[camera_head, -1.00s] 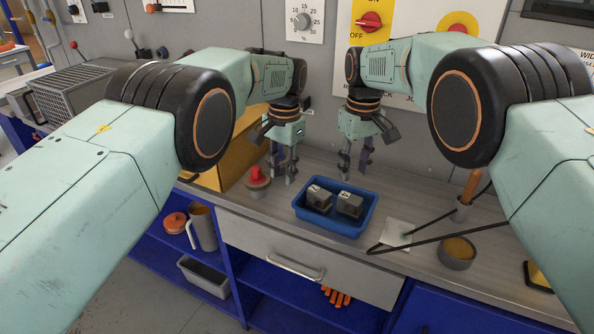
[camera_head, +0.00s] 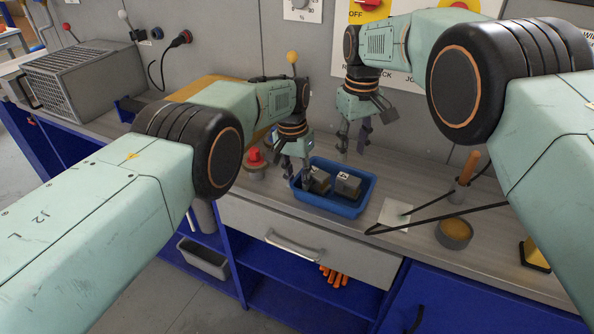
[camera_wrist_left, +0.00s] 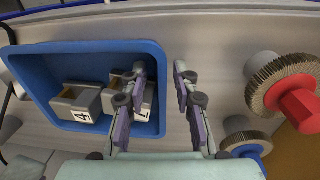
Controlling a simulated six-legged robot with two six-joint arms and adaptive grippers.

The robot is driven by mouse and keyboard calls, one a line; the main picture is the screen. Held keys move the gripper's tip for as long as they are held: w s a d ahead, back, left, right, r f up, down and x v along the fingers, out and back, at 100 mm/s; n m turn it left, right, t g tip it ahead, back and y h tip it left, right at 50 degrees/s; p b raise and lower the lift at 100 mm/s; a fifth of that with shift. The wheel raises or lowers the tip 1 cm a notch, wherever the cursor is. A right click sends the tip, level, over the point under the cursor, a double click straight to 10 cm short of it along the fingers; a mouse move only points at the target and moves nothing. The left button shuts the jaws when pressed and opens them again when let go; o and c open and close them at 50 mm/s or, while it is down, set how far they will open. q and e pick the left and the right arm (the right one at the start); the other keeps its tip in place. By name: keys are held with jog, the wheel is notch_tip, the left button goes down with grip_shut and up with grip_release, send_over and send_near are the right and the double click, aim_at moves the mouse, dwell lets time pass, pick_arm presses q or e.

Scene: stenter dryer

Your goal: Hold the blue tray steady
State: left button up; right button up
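The blue tray (camera_head: 325,203) rests on the grey counter with two grey metal blocks in it, the right one (camera_head: 348,184) with a marked label. My left gripper (camera_head: 297,180) is lowered at the tray's left end. In the left wrist view its fingers (camera_wrist_left: 159,72) are apart, one over the inside of the tray (camera_wrist_left: 95,47) beside a block, the other outside the end wall. I cannot tell whether either finger touches the wall. My right gripper (camera_head: 353,140) hangs open and empty behind the tray, above the counter.
A red-knobbed brush (camera_head: 255,162) stands left of the tray, close to my left gripper. A white plate (camera_head: 394,212), dark rods and a round tin (camera_head: 454,233) lie to the right. A drawer (camera_head: 300,240) is below the counter. The wall rises behind.

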pick_arm(q)
grip_shut()
dwell(0.3)
dwell(0.8)
